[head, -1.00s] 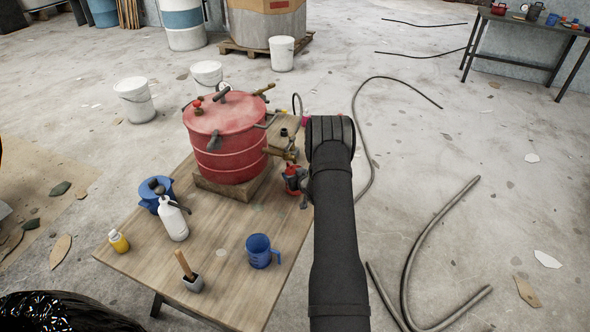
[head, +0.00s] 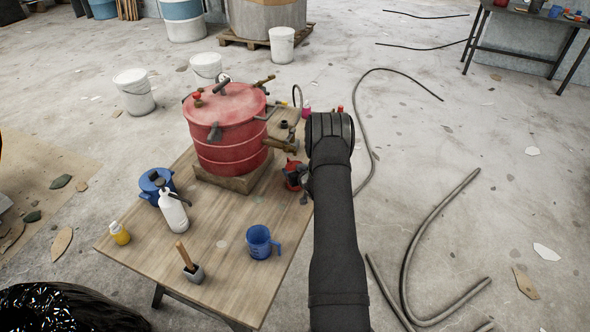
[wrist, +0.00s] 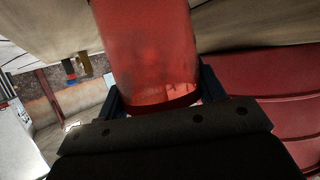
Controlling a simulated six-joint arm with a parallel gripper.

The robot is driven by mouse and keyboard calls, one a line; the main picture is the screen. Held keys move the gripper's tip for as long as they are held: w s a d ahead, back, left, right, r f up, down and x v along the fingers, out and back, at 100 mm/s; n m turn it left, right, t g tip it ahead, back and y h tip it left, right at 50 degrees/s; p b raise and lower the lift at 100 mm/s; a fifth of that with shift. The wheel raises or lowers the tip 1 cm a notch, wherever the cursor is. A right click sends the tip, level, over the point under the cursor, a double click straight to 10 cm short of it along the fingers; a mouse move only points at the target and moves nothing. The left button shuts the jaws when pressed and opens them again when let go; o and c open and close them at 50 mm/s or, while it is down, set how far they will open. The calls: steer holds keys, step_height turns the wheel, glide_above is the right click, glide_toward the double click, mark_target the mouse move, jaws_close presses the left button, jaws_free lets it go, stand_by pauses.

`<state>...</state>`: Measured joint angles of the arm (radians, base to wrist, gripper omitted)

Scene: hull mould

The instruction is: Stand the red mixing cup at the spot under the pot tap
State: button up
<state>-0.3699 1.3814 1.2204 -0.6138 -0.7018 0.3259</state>
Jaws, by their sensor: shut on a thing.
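The red mixing cup (wrist: 150,50) fills the middle of the wrist view, between the two fingers of my gripper (wrist: 160,90). My gripper (head: 304,182) is shut on it. In the head view the cup (head: 292,174) shows at the table's right edge, partly hidden by my gripper and arm. The red pot (head: 228,130) stands on a wooden block to the left of the cup. The brass pot tap (head: 283,145) sticks out from the pot's right side, just above and behind the cup. I cannot tell whether the cup touches the table.
Small bottles stand behind the tap.

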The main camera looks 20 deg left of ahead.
steer(key=shift+f, duration=0.3)
steer(key=o, duration=1.1)
steer(key=v, duration=1.7)
steer(key=shift+s+d, duration=0.2)
steer(key=shift+f, duration=0.1)
steer(key=x, duration=1.7)
steer(key=shift+w+a, duration=0.2)
steer(key=shift+w, duration=0.05)
